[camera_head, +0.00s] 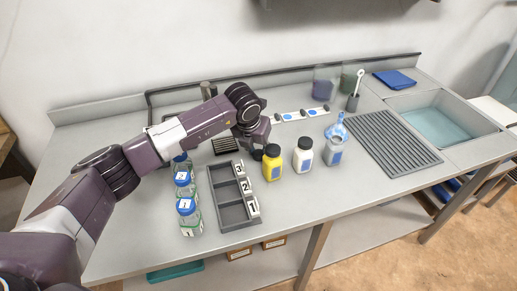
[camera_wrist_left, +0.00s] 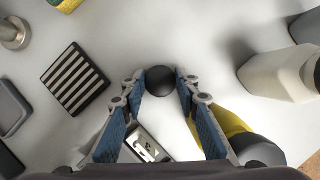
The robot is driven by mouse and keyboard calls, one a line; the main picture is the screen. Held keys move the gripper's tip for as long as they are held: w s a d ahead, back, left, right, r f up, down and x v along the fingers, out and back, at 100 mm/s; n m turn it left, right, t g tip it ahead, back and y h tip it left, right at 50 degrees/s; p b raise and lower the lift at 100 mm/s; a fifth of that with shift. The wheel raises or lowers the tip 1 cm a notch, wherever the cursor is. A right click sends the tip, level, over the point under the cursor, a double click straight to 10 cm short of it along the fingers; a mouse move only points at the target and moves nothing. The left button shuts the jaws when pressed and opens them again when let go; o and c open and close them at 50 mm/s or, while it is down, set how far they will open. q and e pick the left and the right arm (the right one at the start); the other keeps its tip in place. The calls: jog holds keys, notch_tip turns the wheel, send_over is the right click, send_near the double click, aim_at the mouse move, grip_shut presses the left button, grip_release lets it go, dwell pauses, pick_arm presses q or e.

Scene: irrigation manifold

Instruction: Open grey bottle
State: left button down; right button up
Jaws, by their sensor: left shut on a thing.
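The grey bottle (camera_head: 334,155) with a blue label stands at the right end of a row of bottles; its top is hard to make out against a blue flask behind it. My left gripper (camera_head: 263,147) is beside the yellow bottle (camera_head: 272,165), well left of the grey bottle. In the left wrist view the gripper (camera_wrist_left: 160,84) is shut on a small dark round cap-like piece (camera_wrist_left: 160,79). The yellow bottle (camera_wrist_left: 228,122) is close to its right finger. My right gripper is not in view.
A white bottle (camera_head: 303,157) stands between the yellow and grey ones. A dark three-slot tray (camera_head: 223,190) with number tags lies left of the yellow bottle. Blue-capped jars (camera_head: 188,216) stand further left. A ribbed drainer (camera_head: 393,143) and sink (camera_head: 443,122) are at the right.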

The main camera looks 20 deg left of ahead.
pick_arm(q)
jog(key=c, duration=1.9)
grip_release()
jog(key=shift+f, duration=0.1)
jog(key=shift+c, duration=0.2)
jog(key=shift+o, duration=0.9)
